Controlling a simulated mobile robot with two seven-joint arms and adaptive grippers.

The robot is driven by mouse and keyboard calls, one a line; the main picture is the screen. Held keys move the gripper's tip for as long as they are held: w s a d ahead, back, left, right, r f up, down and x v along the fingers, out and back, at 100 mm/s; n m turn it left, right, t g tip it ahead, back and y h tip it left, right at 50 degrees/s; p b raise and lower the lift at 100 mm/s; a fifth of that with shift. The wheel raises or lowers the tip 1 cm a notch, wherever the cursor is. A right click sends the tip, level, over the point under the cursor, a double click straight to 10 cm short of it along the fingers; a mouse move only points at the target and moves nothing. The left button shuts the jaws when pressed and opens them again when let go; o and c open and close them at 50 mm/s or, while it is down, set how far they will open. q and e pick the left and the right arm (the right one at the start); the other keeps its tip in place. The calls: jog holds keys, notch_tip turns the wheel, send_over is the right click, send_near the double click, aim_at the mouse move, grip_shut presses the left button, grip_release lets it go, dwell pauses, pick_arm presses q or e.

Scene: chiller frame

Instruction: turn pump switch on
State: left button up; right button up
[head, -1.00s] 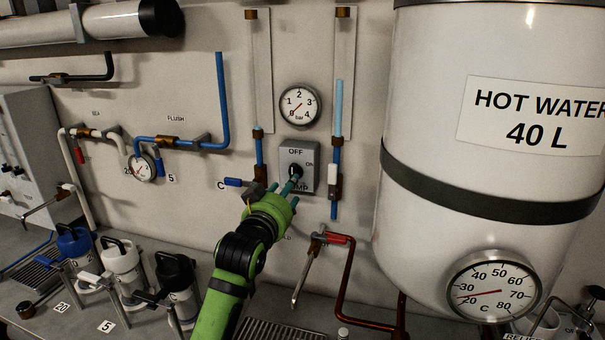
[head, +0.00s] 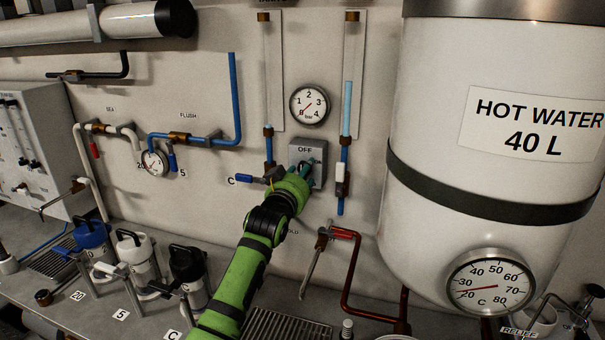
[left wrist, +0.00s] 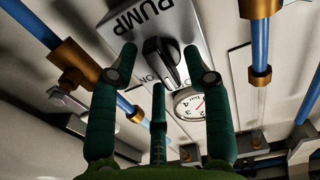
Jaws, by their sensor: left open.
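The pump switch is a grey box (head: 306,150) on the wall, marked OFF at its top, below a round bar gauge. My green left gripper (head: 308,168) is in front of it in the head view and hides its knob and lower part. In the left wrist view the black knob (left wrist: 160,58) shows on the box, beside the word PUMP, which appears upside down. My left gripper (left wrist: 162,75) is open there, with its teal fingers spread around the knob's sides. I cannot tell whether any finger touches it. My right gripper is not in view.
A blue-handled valve (head: 247,179) is left of the gripper, and a white-handled valve (head: 340,178) on a blue pipe is close right of the box. The large hot water tank (head: 480,190) fills the right side.

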pick_arm(q)
jog(key=shift+c, duration=1.2)
jog(key=shift+s, duration=0.1)
grip_shut()
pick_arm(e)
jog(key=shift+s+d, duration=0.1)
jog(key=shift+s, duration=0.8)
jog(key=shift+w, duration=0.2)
pick_arm(q)
jog(key=shift+a+f+m+p, duration=0.15)
jog(key=shift+m+p, duration=0.7)
jog(key=shift+m, duration=3.65)
jog(key=shift+d+f+m+p, duration=0.15)
jog(key=shift+m+p, duration=0.7)
jog(key=shift+m, duration=3.65)
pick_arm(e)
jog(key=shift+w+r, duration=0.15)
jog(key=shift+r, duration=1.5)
pick_arm(q)
jog(key=shift+a, duration=0.15)
